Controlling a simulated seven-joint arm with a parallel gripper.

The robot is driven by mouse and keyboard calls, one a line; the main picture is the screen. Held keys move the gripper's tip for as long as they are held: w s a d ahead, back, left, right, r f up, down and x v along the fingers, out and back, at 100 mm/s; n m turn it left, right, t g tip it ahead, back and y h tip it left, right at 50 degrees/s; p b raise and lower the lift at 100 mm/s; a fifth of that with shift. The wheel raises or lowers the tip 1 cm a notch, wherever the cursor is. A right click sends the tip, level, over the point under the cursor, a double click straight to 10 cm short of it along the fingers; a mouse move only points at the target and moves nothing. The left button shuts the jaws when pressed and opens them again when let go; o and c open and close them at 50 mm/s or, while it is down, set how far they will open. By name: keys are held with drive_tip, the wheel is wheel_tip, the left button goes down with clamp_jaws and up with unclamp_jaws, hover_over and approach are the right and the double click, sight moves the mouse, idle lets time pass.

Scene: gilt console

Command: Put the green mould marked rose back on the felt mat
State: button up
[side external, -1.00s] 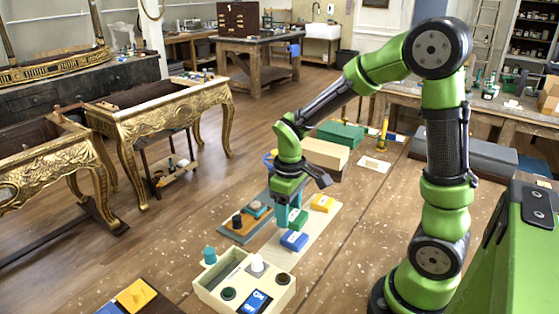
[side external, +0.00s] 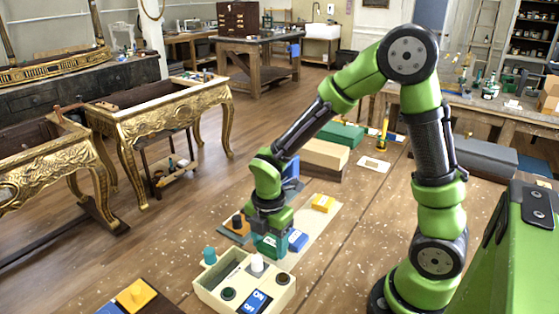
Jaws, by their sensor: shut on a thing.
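My gripper (side external: 266,246) is low over the table, left of a blue mould (side external: 297,240) and just behind the cream box. Its teal fingers are shut on a green block, apparently the green mould, which is largely hidden by them. No rose mark is legible. The pale strip that looks like the felt mat (side external: 318,223) runs along the table to the right of my gripper. The blue mould and a yellow mould (side external: 323,203) lie on it. The stretch of strip between them looks bare. I cannot tell whether the green block touches anything below.
A cream box (side external: 211,294) with knobs and a blue ON/OFF label stands close in front of my gripper. A darker board with an orange-and-dark piece (side external: 238,223) lies to the left. A beige block (side external: 325,153) and green box (side external: 341,135) stand behind. The table right of the strip is clear.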

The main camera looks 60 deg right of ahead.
sight(270, 246)
drive_tip(key=shift+f, duration=2.05)
drive_tip(key=o, duration=1.2)
drive_tip(key=shift+f, duration=0.15)
drive_tip(key=shift+c, duration=0.2)
